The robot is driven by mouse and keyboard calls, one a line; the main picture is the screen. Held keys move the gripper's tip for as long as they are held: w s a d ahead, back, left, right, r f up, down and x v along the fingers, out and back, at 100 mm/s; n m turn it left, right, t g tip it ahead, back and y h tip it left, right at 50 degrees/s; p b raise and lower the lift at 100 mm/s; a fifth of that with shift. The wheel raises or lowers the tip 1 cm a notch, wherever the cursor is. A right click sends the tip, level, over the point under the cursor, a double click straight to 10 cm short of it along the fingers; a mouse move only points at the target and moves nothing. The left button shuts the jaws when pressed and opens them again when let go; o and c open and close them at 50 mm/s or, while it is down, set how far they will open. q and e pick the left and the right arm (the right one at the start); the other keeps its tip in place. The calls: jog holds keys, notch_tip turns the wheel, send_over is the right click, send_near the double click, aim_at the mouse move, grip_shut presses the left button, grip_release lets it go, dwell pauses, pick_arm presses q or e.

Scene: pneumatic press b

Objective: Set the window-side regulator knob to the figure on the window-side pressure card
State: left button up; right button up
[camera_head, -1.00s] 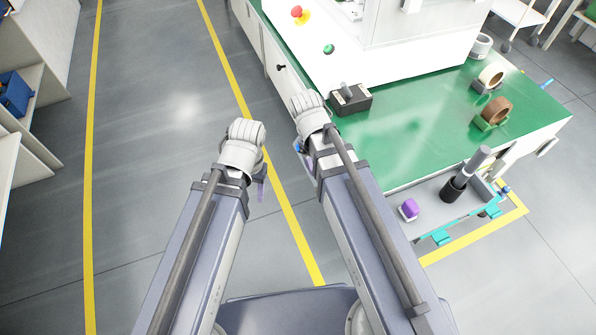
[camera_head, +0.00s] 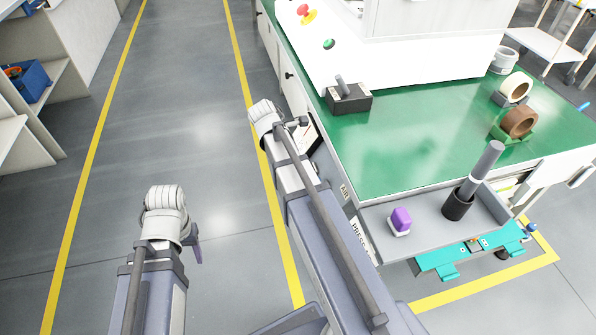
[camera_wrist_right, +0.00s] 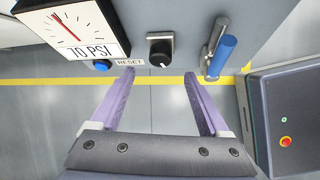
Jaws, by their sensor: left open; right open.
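In the right wrist view a black regulator knob (camera_wrist_right: 160,52) with a white mark sits on a grey square plate on the panel. To its left is a white dial with a red needle, and below it a card (camera_wrist_right: 90,50) reading 70 PSI. Which side is the window side cannot be told. My right gripper (camera_wrist_right: 157,84) is open and empty, its purple fingers apart below the knob, not touching it. In the head view my left gripper (camera_head: 197,252) hangs over the floor at lower left, only part of a purple finger showing; it is open, away from the bench.
A blue button (camera_wrist_right: 102,66) labelled RESET and a blue-handled lever (camera_wrist_right: 221,56) flank the knob. The green bench top (camera_head: 420,140) holds a black box with a lever (camera_head: 348,98) and tape rolls. A grey tray (camera_head: 425,222) holds a purple block. The left floor is clear.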

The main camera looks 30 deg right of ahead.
jog(key=b+x, duration=0.6)
jog(key=x, duration=0.1)
jog(key=shift+d+f+b, duration=0.2)
jog(key=shift+f+b, duration=0.2)
jog(key=shift+b, duration=0.15)
grip_shut()
dwell(0.4)
